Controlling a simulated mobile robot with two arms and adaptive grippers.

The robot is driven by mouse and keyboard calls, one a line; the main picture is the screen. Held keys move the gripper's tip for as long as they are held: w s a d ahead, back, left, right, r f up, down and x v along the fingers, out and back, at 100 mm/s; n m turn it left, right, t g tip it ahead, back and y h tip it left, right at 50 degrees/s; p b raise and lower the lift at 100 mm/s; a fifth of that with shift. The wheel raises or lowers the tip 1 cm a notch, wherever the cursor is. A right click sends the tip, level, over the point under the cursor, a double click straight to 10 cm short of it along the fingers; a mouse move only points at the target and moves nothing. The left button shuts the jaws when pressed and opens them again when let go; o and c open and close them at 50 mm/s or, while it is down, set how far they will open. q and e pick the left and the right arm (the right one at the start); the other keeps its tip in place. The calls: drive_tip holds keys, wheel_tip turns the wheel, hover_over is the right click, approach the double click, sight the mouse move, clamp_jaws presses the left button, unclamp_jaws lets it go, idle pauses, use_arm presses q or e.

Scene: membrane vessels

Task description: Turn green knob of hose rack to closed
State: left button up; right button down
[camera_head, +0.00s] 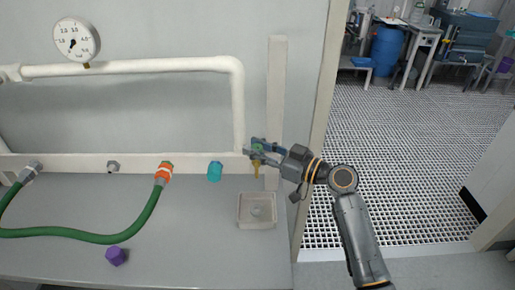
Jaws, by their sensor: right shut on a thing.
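The green knob (257,147) sits at the right end of the white hose rack (190,162), above a small brass outlet (256,167). My right gripper (256,151) is at the knob and shut on it, with its fingers covering part of it. The knob's exact turn angle is too small and covered to tell. My left gripper does not show.
A small square tray (241,223) stands below the outlet. A green hose (105,239) with an orange connector (165,169) hangs from the rack. A teal cap (215,171), a purple piece (115,256) and a pressure gauge (76,40) are to the left. Grated floor is open at right.

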drive_tip(key=shift+s+m+t, duration=0.1)
drive_tip(key=shift+m+t, duration=0.2)
drive_tip(key=shift+t, duration=0.1)
drive_tip(key=shift+m+t+h+p, duration=0.3)
drive_tip(key=shift+m+t+h, duration=0.1)
drive_tip(key=shift+t+h, duration=0.15)
drive_tip(key=m+t+h+p, duration=0.2)
drive_tip(key=p, duration=0.1)
drive_tip(key=m+t+h+p, duration=0.1)
drive_tip(key=shift+a+r+h, duration=0.1)
drive_tip(key=shift+r+h, duration=0.15)
drive_tip(key=shift+f+m+t+h+p, duration=0.15)
drive_tip(key=shift+m+t+h+p, duration=0.15)
drive_tip(key=shift+h+p, duration=0.15)
drive_tip(key=shift+f, duration=0.1)
drive_tip(key=c, duration=1.1)
unclamp_jaws()
drive_tip(key=shift+o, duration=0.2)
